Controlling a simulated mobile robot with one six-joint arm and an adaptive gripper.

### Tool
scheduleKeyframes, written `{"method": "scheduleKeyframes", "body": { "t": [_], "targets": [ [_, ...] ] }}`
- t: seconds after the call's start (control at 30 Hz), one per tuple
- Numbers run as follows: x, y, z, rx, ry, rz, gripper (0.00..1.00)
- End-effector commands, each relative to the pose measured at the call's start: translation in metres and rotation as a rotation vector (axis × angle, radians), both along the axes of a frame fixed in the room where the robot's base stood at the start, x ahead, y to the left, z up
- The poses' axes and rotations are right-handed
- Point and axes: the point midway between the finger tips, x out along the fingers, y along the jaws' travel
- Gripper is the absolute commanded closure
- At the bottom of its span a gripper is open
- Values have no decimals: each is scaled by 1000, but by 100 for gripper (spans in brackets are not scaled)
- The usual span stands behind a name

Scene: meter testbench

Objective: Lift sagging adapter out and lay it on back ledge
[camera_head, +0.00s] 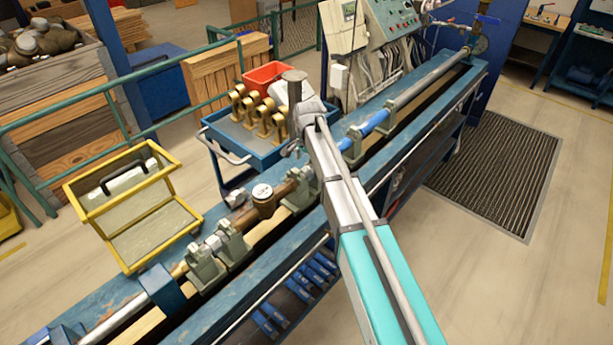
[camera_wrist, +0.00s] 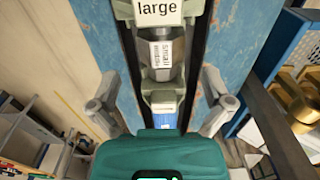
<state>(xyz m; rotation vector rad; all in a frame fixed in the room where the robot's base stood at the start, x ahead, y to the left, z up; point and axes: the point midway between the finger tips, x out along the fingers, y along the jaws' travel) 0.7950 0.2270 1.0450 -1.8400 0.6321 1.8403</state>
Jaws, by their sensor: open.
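In the wrist view, a grey metal adapter (camera_wrist: 161,55) with a "small" label sits in the bench channel. It lies between a pale block (camera_wrist: 157,12) marked "large" and a lower support with a blue pipe piece (camera_wrist: 163,117). I cannot tell how far it sags. My gripper (camera_wrist: 160,104) is open, its grey fingers apart on either side of the channel, with the adapter ahead of them and untouched. The blue back ledge (camera_wrist: 235,40) runs along the right, on the cart side. In the head view my arm hides the adapter and fingertips.
In the head view, a blue cart (camera_head: 240,150) with brass parts and a red bin (camera_head: 268,75) stands close behind the bench. A round meter (camera_head: 263,193) sits in the line to the left. A yellow-framed case (camera_head: 135,215) stands at the back left.

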Motion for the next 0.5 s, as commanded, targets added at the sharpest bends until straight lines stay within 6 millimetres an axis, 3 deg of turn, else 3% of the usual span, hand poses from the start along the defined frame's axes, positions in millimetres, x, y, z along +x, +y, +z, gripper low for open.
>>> {"method": "scheduleKeyframes", "body": {
  "t": [0.5],
  "targets": [
    [0,1,-7,0,0,1,0]
  ]
}}
